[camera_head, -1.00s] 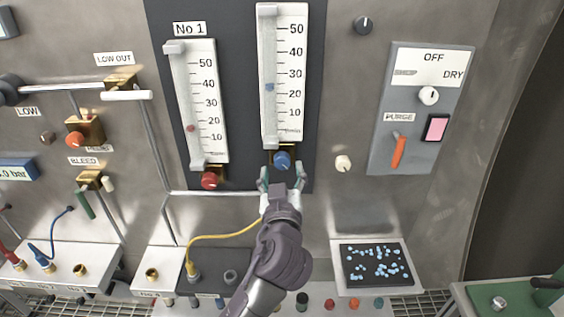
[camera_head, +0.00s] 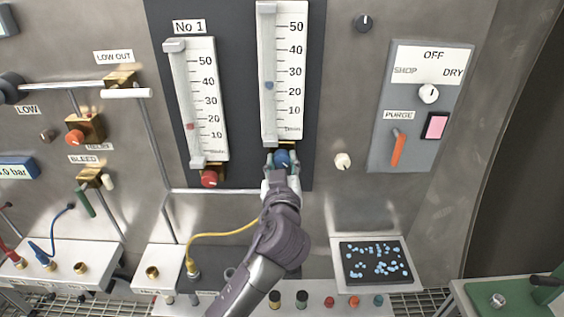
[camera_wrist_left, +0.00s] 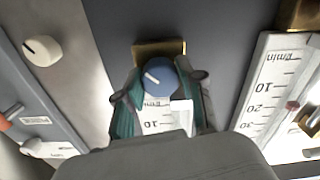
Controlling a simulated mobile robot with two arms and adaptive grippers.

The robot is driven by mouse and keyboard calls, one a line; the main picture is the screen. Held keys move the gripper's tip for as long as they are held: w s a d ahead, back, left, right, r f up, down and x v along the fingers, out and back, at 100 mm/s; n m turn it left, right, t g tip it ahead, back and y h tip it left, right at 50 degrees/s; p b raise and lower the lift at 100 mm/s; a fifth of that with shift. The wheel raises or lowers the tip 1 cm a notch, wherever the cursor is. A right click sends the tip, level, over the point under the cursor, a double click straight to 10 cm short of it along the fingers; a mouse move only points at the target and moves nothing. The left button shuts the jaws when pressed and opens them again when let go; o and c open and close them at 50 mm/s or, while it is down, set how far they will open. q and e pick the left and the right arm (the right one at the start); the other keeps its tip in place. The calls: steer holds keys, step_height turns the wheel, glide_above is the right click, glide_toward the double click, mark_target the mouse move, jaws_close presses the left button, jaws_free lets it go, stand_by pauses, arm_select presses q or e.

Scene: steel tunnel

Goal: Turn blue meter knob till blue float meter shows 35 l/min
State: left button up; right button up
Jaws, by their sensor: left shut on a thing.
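The blue knob (camera_head: 282,158) sits at the foot of the right-hand float meter (camera_head: 283,75). My left gripper (camera_head: 281,160) reaches up from below and is shut on it. In the wrist view the blue knob (camera_wrist_left: 158,78), with a white pointer line, lies between the two teal fingers of the left gripper (camera_wrist_left: 158,88). The blue float (camera_head: 268,86) stands between the 20 and 30 marks, roughly mid-way. The scale's lower part is partly hidden by my gripper in the wrist view. My right gripper is not in view.
The No 1 meter (camera_head: 197,105) with its red knob (camera_head: 210,179) is close to the left. A white knob (camera_head: 342,161) and the purge panel (camera_head: 420,105) are to the right. A yellow cable (camera_head: 222,235) runs below, left of my arm.

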arm_select(q)
steer(key=m, duration=0.3)
steer(key=shift+m+p, duration=0.3)
steer(key=m+p, duration=0.1)
steer(key=m, duration=0.2)
steer(key=shift+m, duration=0.5)
stand_by(0.4)
steer(key=o, duration=1.1)
steer(key=shift+o, duration=0.2)
steer(key=shift+s, duration=0.15)
steer(key=s, duration=1.1)
steer(key=shift+s, duration=0.35)
